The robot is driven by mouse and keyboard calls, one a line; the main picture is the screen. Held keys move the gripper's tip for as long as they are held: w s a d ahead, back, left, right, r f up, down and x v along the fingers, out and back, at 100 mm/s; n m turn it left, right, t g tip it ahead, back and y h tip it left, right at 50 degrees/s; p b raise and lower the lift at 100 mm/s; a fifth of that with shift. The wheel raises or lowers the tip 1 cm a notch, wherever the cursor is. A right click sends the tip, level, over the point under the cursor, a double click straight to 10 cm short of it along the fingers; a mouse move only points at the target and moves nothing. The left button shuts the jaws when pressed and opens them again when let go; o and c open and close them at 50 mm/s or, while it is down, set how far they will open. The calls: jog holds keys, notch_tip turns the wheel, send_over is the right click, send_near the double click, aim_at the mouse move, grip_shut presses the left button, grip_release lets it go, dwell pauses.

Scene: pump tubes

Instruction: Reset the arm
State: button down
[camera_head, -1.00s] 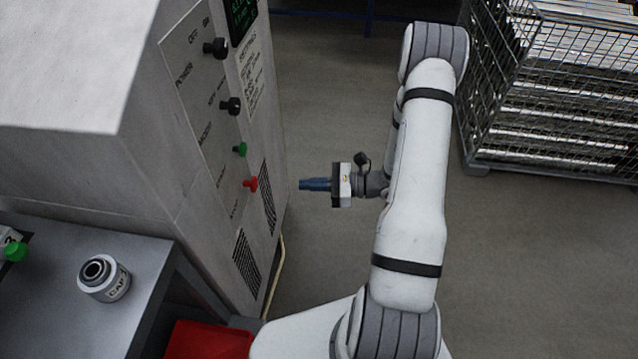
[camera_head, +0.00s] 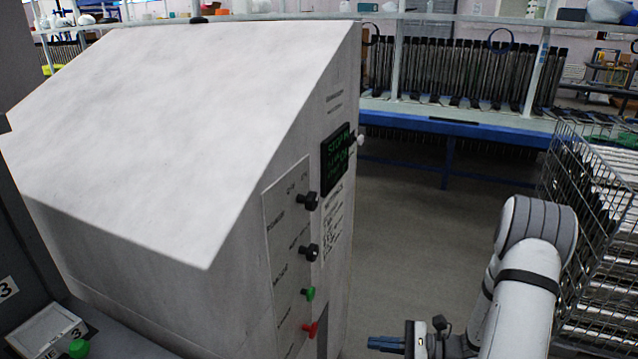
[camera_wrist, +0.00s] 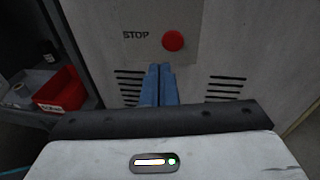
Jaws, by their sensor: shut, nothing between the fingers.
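My gripper (camera_head: 386,344) is at the bottom of the head view, right of the machine's control face. Its blue fingers are together and empty, and they point left toward the panel. In the wrist view the shut fingers (camera_wrist: 159,84) point at the grey machine front, just below the red STOP button (camera_wrist: 173,41), with no visible hold on it. My white arm stands at the lower right of the head view, its elbow raised.
The big grey machine (camera_head: 180,130) fills the left, with black knobs (camera_head: 309,201), a green button (camera_head: 308,293) and a lit display (camera_head: 336,158). A wire cage (camera_head: 600,200) stands close right of my arm. A red bin (camera_wrist: 62,90) sits low at left. Floor (camera_head: 420,230) between is clear.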

jog(key=s+a+r+n+g+h+p, duration=0.35)
jog(key=r+n, duration=0.25)
jog(key=r, duration=0.2)
jog(key=s+a+r+n+g+h+p, duration=0.25)
jog(key=s+r+n+g, duration=0.2)
jog(key=r, duration=0.35)
jog(key=s+d+r+n+t+h+p, duration=0.2)
jog(key=r+n+h, duration=0.3)
jog(key=r, duration=0.3)
jog(key=s+d+r+n+t+h+p, duration=0.2)
jog(key=s+r+n+t+h, duration=0.1)
jog(key=r, duration=0.5)
jog(key=shift+s+d+n+t+h+p, duration=0.15)
jog(key=shift+s+n+t+h+p, duration=0.25)
jog(key=shift+s+n+h, duration=0.65)
